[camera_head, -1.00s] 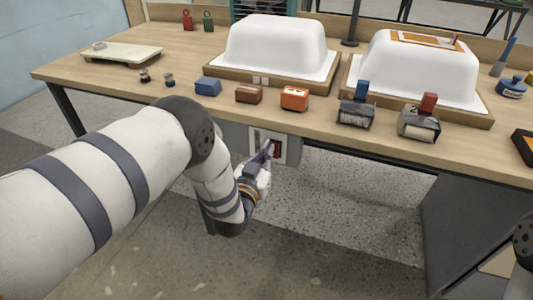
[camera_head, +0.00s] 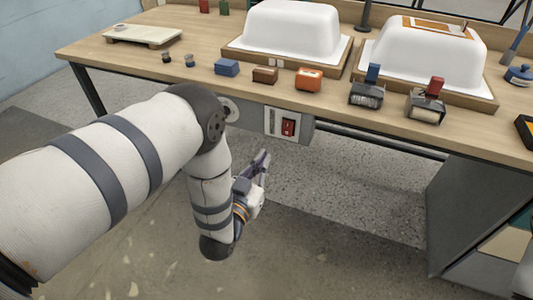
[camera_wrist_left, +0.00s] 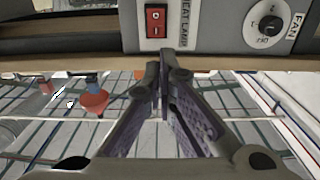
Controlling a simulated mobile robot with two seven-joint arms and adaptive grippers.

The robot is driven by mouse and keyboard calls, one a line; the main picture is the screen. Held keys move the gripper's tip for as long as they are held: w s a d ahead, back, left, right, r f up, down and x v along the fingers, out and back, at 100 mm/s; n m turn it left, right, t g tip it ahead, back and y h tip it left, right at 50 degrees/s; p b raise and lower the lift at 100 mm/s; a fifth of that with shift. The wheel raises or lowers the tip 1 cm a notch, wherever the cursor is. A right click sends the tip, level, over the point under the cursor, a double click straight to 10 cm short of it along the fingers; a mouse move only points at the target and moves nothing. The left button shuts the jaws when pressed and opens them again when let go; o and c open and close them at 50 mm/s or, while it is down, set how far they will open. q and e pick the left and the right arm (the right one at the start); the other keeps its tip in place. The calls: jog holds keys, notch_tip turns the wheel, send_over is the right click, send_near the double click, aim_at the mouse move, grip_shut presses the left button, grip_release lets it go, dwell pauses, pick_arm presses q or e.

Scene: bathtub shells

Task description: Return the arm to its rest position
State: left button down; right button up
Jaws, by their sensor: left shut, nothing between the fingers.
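My left gripper (camera_head: 262,163) is shut and empty in the head view. It hangs below the front edge of the table, apart from the grey switch box (camera_head: 285,123) mounted under the tabletop. In the left wrist view the closed fingertips (camera_wrist_left: 164,56) point at the box's lower edge. The red rocker switch (camera_wrist_left: 156,20) on the box is just above them in that picture, beside a black "FAN" knob (camera_wrist_left: 270,25).
The wooden table (camera_head: 190,67) carries two white tub shells (camera_head: 290,30) (camera_head: 425,62). A grey cabinet (camera_head: 470,205) stands at right. The floor below is open.

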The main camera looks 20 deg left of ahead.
dwell(0.3)
pick_arm(q)
jog(key=s+a+f+g+p, duration=0.1)
jog(key=s+a+f+g, duration=0.1)
jog(key=s+f+g, duration=0.7)
jog(key=s+a+f+g, duration=0.1)
jog(key=s+f+g, duration=0.3)
jog(key=s, duration=0.9)
jog(key=s+r+g, duration=0.1)
jog(key=s+g, duration=0.3)
jog(key=s, duration=0.7)
jog(key=s+a+r+g, duration=0.1)
jog(key=s+g, duration=0.2)
jog(key=s, duration=0.8)
jog(key=shift+s+r+n+g+y, duration=0.25)
jog(key=shift+n+g+y, duration=0.05)
jog(key=shift+n+g, duration=0.1)
pick_arm(e)
jog(key=shift+w+r+t, duration=0.4)
jog(key=shift+w+r, duration=0.55)
jog(key=shift+r, duration=0.05)
